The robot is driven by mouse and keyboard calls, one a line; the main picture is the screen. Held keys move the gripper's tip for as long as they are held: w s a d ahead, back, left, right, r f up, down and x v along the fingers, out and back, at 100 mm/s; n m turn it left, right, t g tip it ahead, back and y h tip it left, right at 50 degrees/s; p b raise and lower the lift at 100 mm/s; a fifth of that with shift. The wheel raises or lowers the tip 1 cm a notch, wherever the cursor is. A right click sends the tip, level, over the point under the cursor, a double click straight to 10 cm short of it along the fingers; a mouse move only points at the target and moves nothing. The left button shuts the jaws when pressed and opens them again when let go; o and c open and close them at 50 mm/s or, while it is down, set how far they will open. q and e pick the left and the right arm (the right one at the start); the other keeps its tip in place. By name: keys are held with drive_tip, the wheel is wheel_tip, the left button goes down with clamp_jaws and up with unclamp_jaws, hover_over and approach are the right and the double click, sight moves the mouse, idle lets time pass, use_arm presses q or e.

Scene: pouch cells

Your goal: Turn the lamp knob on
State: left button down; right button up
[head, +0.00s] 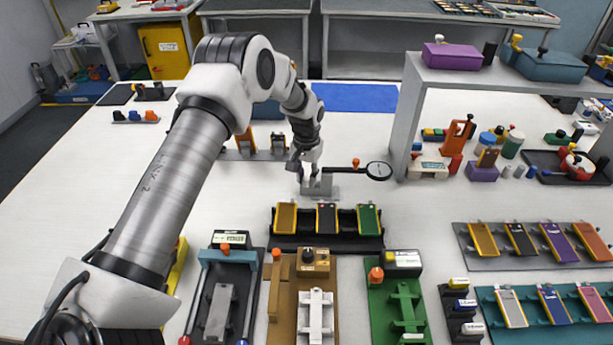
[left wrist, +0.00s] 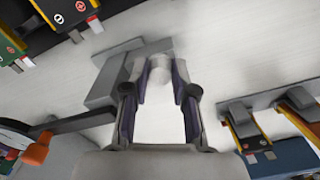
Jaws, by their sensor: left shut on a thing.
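The lamp is a grey stand (head: 318,190) with an arm reaching right to a dark-rimmed round head (head: 378,171). An orange piece sits on that arm. In the left wrist view the stand's grey block (left wrist: 105,80) is left of the fingers, with a dark arm running left. My left gripper (head: 311,168) is over the stand, pointing down. In the left wrist view its fingers (left wrist: 160,85) are shut on a pale round knob (left wrist: 160,64). The fingers hide part of the knob, and its turn angle cannot be told. My right gripper is not in view.
A black rack of pouch cells (head: 326,246) lies in front of the lamp. A row of orange-and-grey pieces (head: 278,142) stands behind it to the left. A grey raised shelf (head: 407,118) stands to the right. A blue mat (head: 354,97) lies behind, with clear table between.

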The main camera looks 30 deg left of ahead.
sight(308, 178)
use_arm(q)
drive_tip(key=m, duration=0.4)
drive_tip(key=shift+f, duration=0.15)
drive_tip(key=shift+m+b, duration=0.35)
drive_tip(key=shift+m, duration=1.55)
drive_tip(key=shift+s, duration=0.1)
drive_tip(key=c, duration=1.2)
unclamp_jaws()
drive_tip(key=shift+w+d+f, duration=0.1)
drive_tip(key=shift+w, duration=0.1)
wheel_tip(308, 178, up, 12)
drive_tip(key=shift+w, duration=0.1)
